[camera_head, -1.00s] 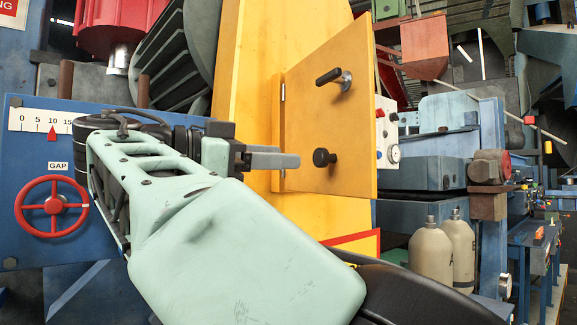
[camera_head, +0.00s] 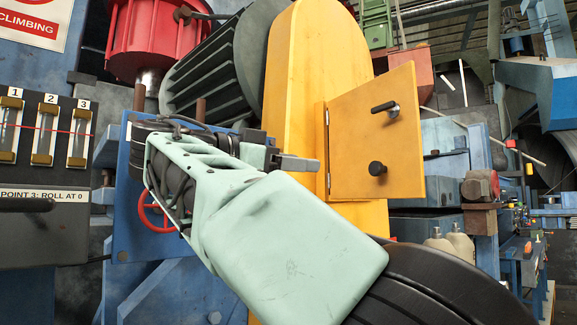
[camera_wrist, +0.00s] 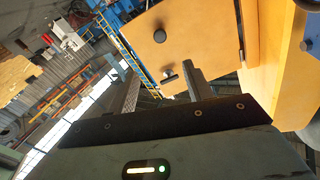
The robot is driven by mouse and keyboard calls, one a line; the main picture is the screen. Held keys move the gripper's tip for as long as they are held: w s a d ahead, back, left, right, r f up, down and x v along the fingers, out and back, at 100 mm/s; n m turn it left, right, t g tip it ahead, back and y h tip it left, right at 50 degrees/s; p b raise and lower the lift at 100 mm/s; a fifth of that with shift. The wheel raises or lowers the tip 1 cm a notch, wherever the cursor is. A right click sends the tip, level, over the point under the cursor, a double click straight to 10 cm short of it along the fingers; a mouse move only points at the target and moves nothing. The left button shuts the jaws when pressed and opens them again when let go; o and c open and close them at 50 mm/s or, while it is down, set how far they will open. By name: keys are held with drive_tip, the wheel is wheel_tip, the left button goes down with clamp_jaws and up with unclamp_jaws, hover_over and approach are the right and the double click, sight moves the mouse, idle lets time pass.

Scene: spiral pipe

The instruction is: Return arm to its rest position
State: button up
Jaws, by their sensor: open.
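My arm reaches up and leftward from the lower right in the head view, with its pale green forearm folded in front of the machine. I cannot tell the exact gap between fingers and door.
A dark panel with gauges (camera_head: 45,130) stands at the left. A red handwheel (camera_head: 150,212) on a blue plate is partly hidden behind my arm. The tall yellow housing (camera_head: 300,60) rises behind it. Two pale bottles (camera_head: 458,243) and blue machinery stand at the right.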

idle(0.5)
drive_tip(key=w+d+f+n+g+y, duration=0.25)
drive_tip(key=w+d+f+n, duration=0.25)
drive_tip(key=w+d+f, duration=0.3)
drive_tip(key=d+f+n+g+y, duration=0.1)
drive_tip(key=d+f+n+y, duration=0.2)
drive_tip(key=f, duration=0.4)
drive_tip(key=d+f+n+g+y, duration=0.1)
drive_tip(key=d+f+n+y, duration=0.15)
drive_tip(key=f, duration=0.35)
drive_tip(key=s+d+f+n+g+y, duration=0.1)
drive_tip(key=s+f+n, duration=0.3)
drive_tip(key=s+f, duration=0.4)
drive_tip(key=s+d+f+n+g+y+b, duration=0.1)
drive_tip(key=s+f+n+g+y, duration=0.1)
drive_tip(key=s+f, duration=0.6)
drive_tip(key=s+d+f+n+g+y+b, duration=0.1)
drive_tip(key=s+f+n+y, duration=0.3)
drive_tip(key=s, duration=1.5)
wheel_tip(320, 180, down, 4)
drive_tip(key=shift+s+r+n+g+y, duration=0.1)
drive_tip(key=shift+s+n+g+y, duration=0.2)
drive_tip(key=shift+n+g, duration=0.45)
